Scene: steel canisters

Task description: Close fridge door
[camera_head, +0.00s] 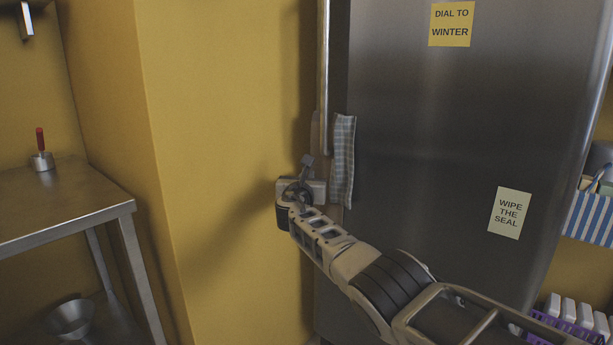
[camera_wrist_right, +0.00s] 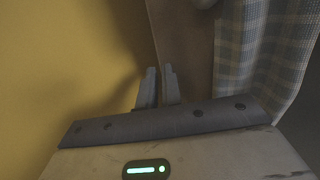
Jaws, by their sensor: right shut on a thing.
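The fridge door (camera_head: 440,150) is a tall, dark steel panel in the head view, with a long upright bar handle (camera_head: 323,75) along its left edge. I cannot tell whether the door stands ajar. A checked cloth (camera_head: 343,160) hangs at the handle; it also shows in the right wrist view (camera_wrist_right: 258,60). My left gripper is out of view.
A yellow wall (camera_head: 220,120) stands close on the left of the gripper. A steel table (camera_head: 60,205) is at far left, with a red-handled tool (camera_head: 41,150) on it. Notes (camera_head: 451,24) are stuck on the door. A striped bin (camera_head: 588,213) and purple basket (camera_head: 575,328) are at right.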

